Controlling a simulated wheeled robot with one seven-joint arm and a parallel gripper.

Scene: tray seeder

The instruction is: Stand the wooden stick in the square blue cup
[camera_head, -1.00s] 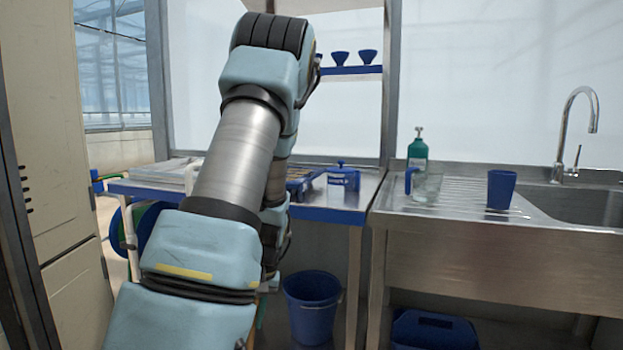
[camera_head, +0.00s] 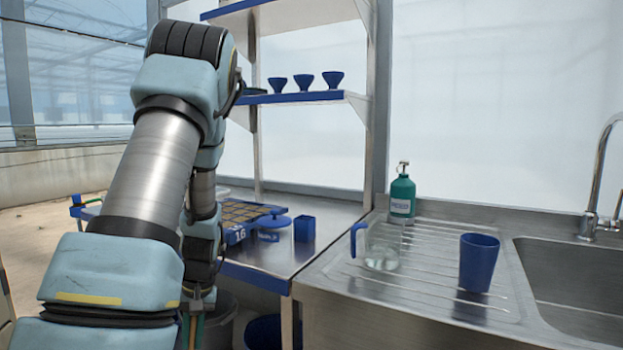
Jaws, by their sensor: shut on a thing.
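The square blue cup (camera_head: 304,228) stands upright on the metal table, right of a small blue lidded pot (camera_head: 273,227). My arm comes down on the left of the view. My gripper (camera_head: 197,308) is at its lower end, in front of and below the table edge and left of the cup, well apart from it. It is small and partly covered by my own arm. It is shut on a thin, upright brownish piece, which looks like the wooden stick; its ends are hard to make out.
A seed tray (camera_head: 245,211) lies left of the pot. On the sink's drainboard (camera_head: 425,290) stand a clear jug (camera_head: 381,252) with a blue handle, a round blue tumbler (camera_head: 478,262) and a green pump bottle (camera_head: 402,195). Blue funnels (camera_head: 305,81) sit on the shelf above the table.

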